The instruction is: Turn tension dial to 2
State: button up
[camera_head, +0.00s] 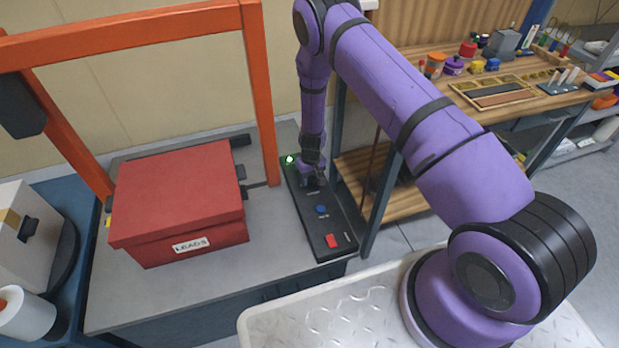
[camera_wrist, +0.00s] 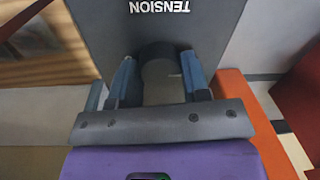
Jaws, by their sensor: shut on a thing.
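The tension dial (camera_wrist: 157,52) is a dark round knob on a dark control panel (camera_wrist: 215,22), below the white word TENSION, which shows upside down in the wrist view. My gripper (camera_wrist: 160,78) is shut on the dial, one blue-grey finger on each side. In the head view, my gripper (camera_head: 314,178) reaches down to the far part of the black panel (camera_head: 309,224) and covers the dial there. The dial's scale and pointer setting cannot be read in either view.
The panel also carries a lit green lamp (camera_head: 289,159), a blue knob (camera_head: 321,209) and a red switch (camera_head: 330,241). A red box labelled LEADS (camera_head: 180,200) stands to the left under an orange frame (camera_head: 262,95). A wooden bench (camera_head: 425,95) with several small items is at the right.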

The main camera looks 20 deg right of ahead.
aim_at(311, 179)
jog(key=m, duration=0.4)
jog(key=shift+m+t, duration=0.3)
jog(key=shift+m, duration=2)
jog(key=o, duration=0.9)
jog(key=r, duration=1)
jog(key=shift+s+d+r, duration=0.25)
jog(key=shift+r, duration=0.15)
